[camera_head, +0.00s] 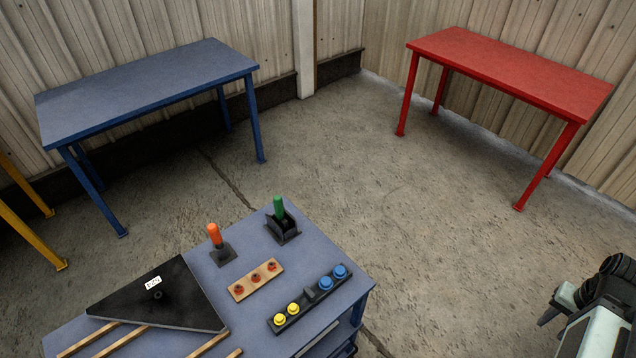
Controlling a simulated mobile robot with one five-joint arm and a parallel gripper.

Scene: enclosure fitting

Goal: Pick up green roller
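The green roller (279,207) stands upright in a small black holder (283,231) near the far edge of a blue-grey bench at the bottom centre. An orange roller (214,235) stands in another black holder to its left. My gripper (545,319) is at the lower right edge, partly cut off, well away from the roller and over the floor. Its fingers are too small and too much in profile to tell whether they are open.
The bench (335,305) also bears a wooden block with red parts (256,279), a black strip with yellow and blue knobs (310,299), a black triangular plate (165,298) and wooden sticks (125,340). A blue table (150,85) and red table (510,70) stand behind. The floor between is clear.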

